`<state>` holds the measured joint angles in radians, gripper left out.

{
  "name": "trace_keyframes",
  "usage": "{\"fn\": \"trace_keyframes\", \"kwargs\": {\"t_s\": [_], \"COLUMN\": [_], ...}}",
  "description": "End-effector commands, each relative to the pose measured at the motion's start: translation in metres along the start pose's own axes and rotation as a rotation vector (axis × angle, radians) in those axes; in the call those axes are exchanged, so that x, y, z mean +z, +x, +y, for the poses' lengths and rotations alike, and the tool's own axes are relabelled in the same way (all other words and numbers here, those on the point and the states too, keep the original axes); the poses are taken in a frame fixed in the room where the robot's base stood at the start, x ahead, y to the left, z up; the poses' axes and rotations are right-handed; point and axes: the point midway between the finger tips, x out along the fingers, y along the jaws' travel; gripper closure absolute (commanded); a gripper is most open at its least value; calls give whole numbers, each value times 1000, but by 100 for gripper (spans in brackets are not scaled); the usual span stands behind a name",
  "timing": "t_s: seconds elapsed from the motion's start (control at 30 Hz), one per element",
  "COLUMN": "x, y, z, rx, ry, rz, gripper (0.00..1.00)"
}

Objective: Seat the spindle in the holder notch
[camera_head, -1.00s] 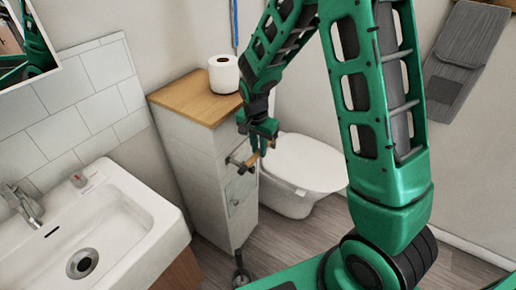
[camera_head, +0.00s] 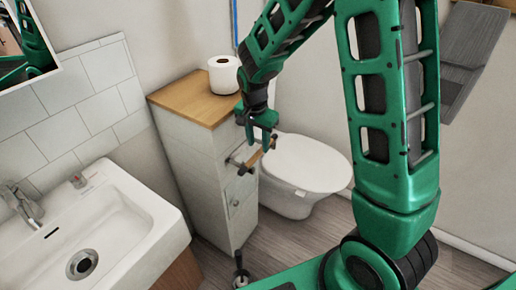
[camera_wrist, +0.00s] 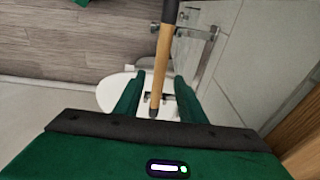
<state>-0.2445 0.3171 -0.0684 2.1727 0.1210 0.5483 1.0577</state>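The spindle (camera_head: 256,159) is a light wooden rod with dark ends. It lies along the metal holder (camera_head: 236,161) on the side of the white cabinet. In the wrist view the spindle (camera_wrist: 162,62) runs from the top edge down between my fingers, with the holder's bracket (camera_wrist: 196,33) beside its upper part. I cannot tell whether its ends sit in the notches. My gripper (camera_head: 257,141) is just above the spindle. Its two green fingers (camera_wrist: 158,97) stand wide apart, with gaps on both sides of the rod.
The cabinet (camera_head: 200,150) has a wooden top (camera_head: 190,100) with a toilet roll (camera_head: 224,74) on it. The toilet (camera_head: 303,165) stands close on the right. The sink (camera_head: 125,215) is at the left. Open floor shows in front of the toilet.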

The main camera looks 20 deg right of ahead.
Motion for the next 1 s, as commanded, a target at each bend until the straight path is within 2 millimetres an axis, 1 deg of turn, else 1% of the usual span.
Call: {"fn": "trace_keyframes", "kwargs": {"t_s": [0.03, 0.2, 0.3, 0.4, 0.57, 0.77, 0.87, 0.97, 1.0], "x": [0, 0, 0, 0, 0, 0, -8, -20, -25], "y": [-12, -46, -62, -73, -83, -85, -91, -104, -110], "z": [-2, -1, -1, -1, -1, 2, 18, 55, 75], "rx": [-6, -4, -4, -2, -1, 0, 6, 17, 24], "ry": [0, 0, 0, -1, -1, -2, -11, -40, -57], "rz": [2, 2, 2, 1, 1, 1, -1, -5, -10], "gripper": [64, 64, 64, 64, 64, 64, 64, 64, 64]}}
